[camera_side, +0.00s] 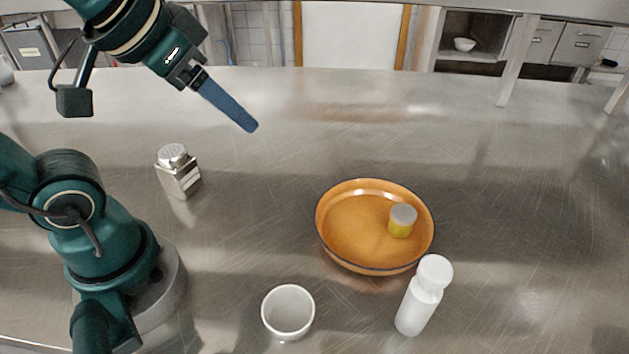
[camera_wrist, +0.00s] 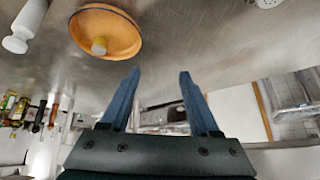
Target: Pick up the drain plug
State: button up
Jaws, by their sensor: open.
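The drain plug (camera_side: 402,222) looks like a small short cylinder with a grey top and a yellow lower part. It sits inside the orange bowl (camera_side: 335,205), right of the bowl's middle, and also shows in the wrist view (camera_wrist: 99,46). My gripper (camera_side: 251,127) is up and to the left of the bowl, above the counter, pointing down and right. In the wrist view my gripper (camera_wrist: 158,74) has its two blue fingers apart with nothing between them. The plug lies left of and beyond the fingers there.
A white bottle (camera_side: 424,295) stands close to the bowl's front right. A white cup (camera_side: 288,311) stands front left of it. A metal-topped shaker (camera_side: 179,172) stands at left, near my arm. The steel counter (camera_side: 500,190) is clear at the back and right.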

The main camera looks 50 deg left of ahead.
jog(key=w+r+m+t+y, duration=0.1)
jog(key=w+r+t, duration=0.25)
jog(key=w, duration=0.45)
jog(key=w+d+r+m+t+h, duration=0.1)
jog(key=w+d+m+t+h, duration=0.2)
jog(key=w+d+m+h, duration=0.45)
jog(key=m+g+h, duration=0.5)
jog(key=g+h, duration=0.2)
jog(key=g, duration=0.1)
send_over(429, 281)
jog(key=a, duration=0.5)
notch_tip(429, 281, down, 6)
jog(key=shift+w+d+f, duration=0.3)
jog(key=shift+d+f, duration=0.45)
jog(key=shift+f, duration=1.1)
jog(key=shift+w+d+f, duration=0.25)
jog(key=shift+d+f, duration=0.55)
jog(key=shift+f, duration=1.1)
jog(key=shift+w+d+f, duration=0.3)
jog(key=shift+d+f, duration=0.45)
jog(key=shift+f, duration=1.1)
grip_shut()
